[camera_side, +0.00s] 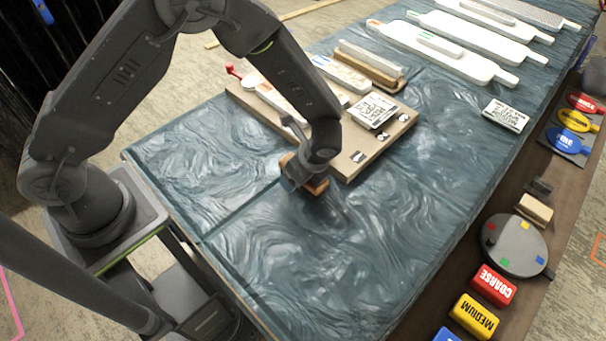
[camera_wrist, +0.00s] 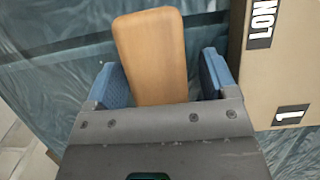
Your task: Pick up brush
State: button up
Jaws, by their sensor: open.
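The brush shows as a tan, rounded wooden block (camera_wrist: 152,50) in the wrist view, lying between the two blue fingers of my gripper (camera_wrist: 160,80). The fingers stand on either side of it, and a gap shows between the block and the right finger. In the side view my gripper (camera_side: 306,180) points down over the blue table, and the brush's orange-brown end (camera_side: 318,186) shows beside it. Most of the brush is hidden there by my gripper. Its bristles are not visible in either view.
A tan board (camera_side: 350,165) with labels and white pieces lies right beside my gripper; its edge also shows in the wrist view (camera_wrist: 285,65). White paddles (camera_side: 440,50) lie at the back. Red and yellow blocks (camera_side: 474,315) sit on the right ledge. The front table is clear.

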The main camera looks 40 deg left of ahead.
jog(key=shift+f, duration=0.2)
jog(key=shift+c, duration=0.4)
jog(key=c, duration=1)
jog(key=shift+o, duration=0.2)
jog(key=shift+r, duration=0.1)
notch_tip(320, 180, up, 4)
jog(key=shift+r, duration=0.2)
jog(key=s+a+r, duration=0.2)
jog(key=a+r, duration=0.4)
jog(key=a, duration=0.5)
jog(key=shift+a+r, duration=0.25)
jog(key=shift+r, duration=0.15)
jog(key=shift+s, duration=0.1)
